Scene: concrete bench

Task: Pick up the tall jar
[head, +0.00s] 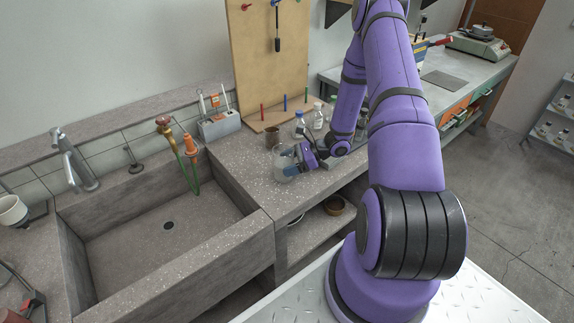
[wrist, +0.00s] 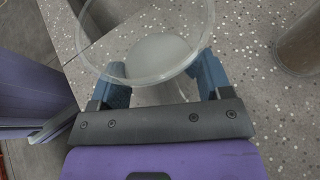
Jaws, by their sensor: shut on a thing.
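The tall jar is clear glass with a wide round mouth. In the wrist view, the jar (wrist: 146,79) stands between my two blue fingers, its open rim towards the camera. My gripper (wrist: 160,82) is shut on it, one finger on each side. In the head view, the jar (head: 284,168) shows at the end of my gripper (head: 290,163), over the bench strip right of the sink. My fingers hide part of it. I cannot tell whether its base touches the bench.
A brown cup (head: 272,137) stands just behind the jar; in the wrist view a brownish vessel (wrist: 299,46) is at the right. Bottles (head: 317,119) stand further right. The deep sink (head: 150,232) is at left. The bench's front edge is close by.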

